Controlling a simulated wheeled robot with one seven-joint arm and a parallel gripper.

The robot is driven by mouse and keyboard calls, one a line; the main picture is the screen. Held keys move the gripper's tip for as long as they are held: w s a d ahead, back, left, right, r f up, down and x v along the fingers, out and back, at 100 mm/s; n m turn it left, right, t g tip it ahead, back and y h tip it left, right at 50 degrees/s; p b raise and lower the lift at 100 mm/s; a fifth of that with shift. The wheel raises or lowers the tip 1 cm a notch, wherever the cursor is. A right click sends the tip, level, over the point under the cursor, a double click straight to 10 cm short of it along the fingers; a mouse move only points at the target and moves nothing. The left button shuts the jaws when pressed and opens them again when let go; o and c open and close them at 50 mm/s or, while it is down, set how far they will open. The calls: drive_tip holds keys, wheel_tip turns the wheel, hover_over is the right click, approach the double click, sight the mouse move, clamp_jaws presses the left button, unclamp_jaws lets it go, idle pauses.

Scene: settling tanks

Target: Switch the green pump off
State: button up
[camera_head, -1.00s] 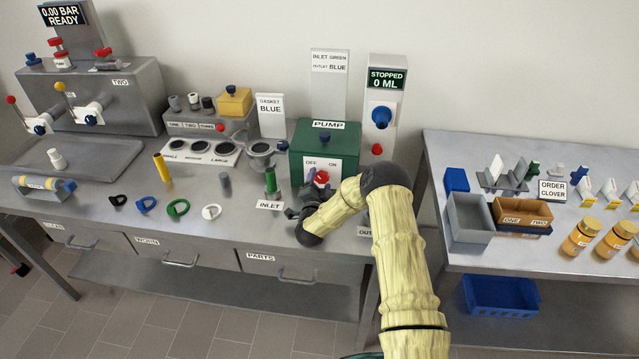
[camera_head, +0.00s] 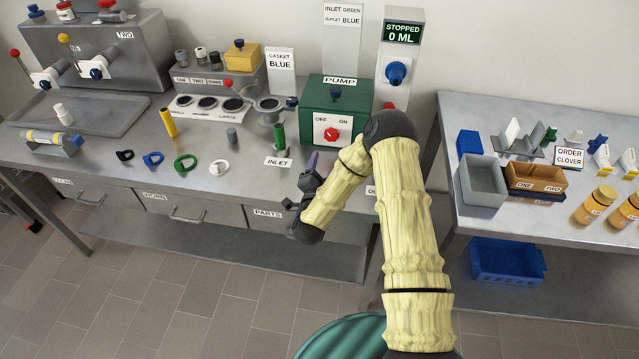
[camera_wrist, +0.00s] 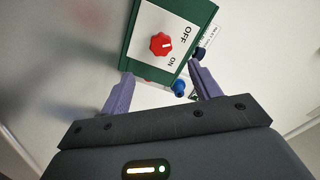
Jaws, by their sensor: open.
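The green pump (camera_head: 357,92) stands at the back of the left bench. Its white front plate reads OFF at left and ON at right, above a red knob (camera_head: 331,134). The knob also shows in the wrist view (camera_wrist: 161,43) with a short white mark; I cannot tell surely which word it points to. My gripper (camera_wrist: 161,76) is open, its two purple fingers apart with nothing between them. In the head view my gripper (camera_head: 312,166) is in front of the pump, below and left of the knob, apart from it. A display (camera_head: 403,33) beside the pump reads STOPPED 0 ML.
A green post (camera_head: 279,136) stands behind the INLET label (camera_head: 278,162), left of my gripper. Several coloured rings lie along the bench front. A blue fitting (camera_head: 397,73) sits under the display. A second bench (camera_head: 469,109) stands at right, across a gap.

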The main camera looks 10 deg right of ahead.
drive_tip(key=v, duration=0.4)
drive_tip(key=shift+s+a+b, duration=0.15)
drive_tip(key=shift+s+b, duration=0.2)
drive_tip(key=shift+w, duration=0.1)
drive_tip(key=shift+w+a+r+n+y, duration=0.15)
drive_tip(key=shift+r+n+y, duration=0.05)
drive_tip(key=shift+n+y, duration=0.1)
drive_tip(key=r+n+y, duration=0.1)
drive_tip(key=w+a+r+n+g+y, duration=0.1)
drive_tip(key=n+y, duration=0.1)
drive_tip(key=shift+w+a+n, duration=0.1)
drive_tip(key=shift+a+n, duration=0.15)
drive_tip(key=shift+n, duration=0.05)
drive_tip(key=s+d+r+n+g, duration=0.2)
drive_tip(key=s+r+n+g, duration=0.1)
drive_tip(key=s, duration=0.5)
drive_tip(key=s+d+r+n+g+y+p, duration=0.1)
drive_tip(key=s+d+r+n+g, duration=0.2)
drive_tip(key=s+g, duration=0.3)
drive_tip(key=s+d+r+n+g+y+p, duration=0.1)
drive_tip(key=s+r+n+g, duration=0.3)
drive_tip(key=s, duration=0.7)
drive_tip(key=shift+s+d+r+g, duration=0.25)
drive_tip(key=shift+d+r, duration=0.35)
drive_tip(key=shift+d, duration=0.3)
drive_tip(key=shift+w, duration=0.1)
